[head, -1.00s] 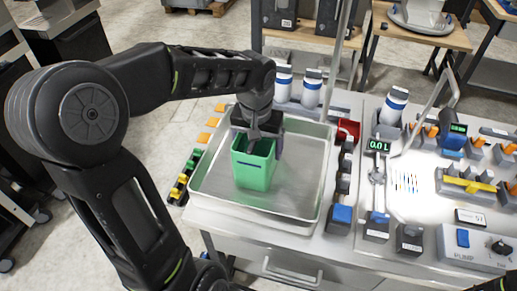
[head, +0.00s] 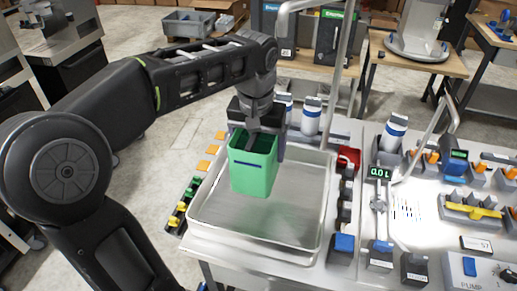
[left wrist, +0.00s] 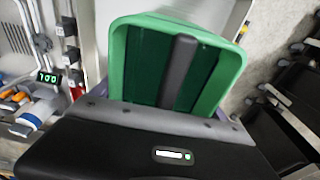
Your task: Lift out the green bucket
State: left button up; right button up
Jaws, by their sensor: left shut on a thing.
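The green bucket (head: 254,172) is an open-topped, square-sided container with a dark stripe on its front. It is upright or nearly so, and appears raised above the metal tray (head: 296,232). My left gripper (head: 255,135) is shut on the bucket at its rim, from above and behind. In the left wrist view the bucket (left wrist: 210,80) fills the middle, with a dark finger (left wrist: 180,70) reaching inside it. The bucket looks empty where I can see inside. My right gripper is not in view.
A tall metal pipe (head: 343,70) rises behind the tray. Orange pieces (head: 208,150) line the left edge.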

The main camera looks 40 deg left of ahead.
pick_arm(q)
jog(key=shift+r, duration=0.15)
jog(key=shift+r+p, duration=0.9)
jog(key=shift+r, duration=0.1)
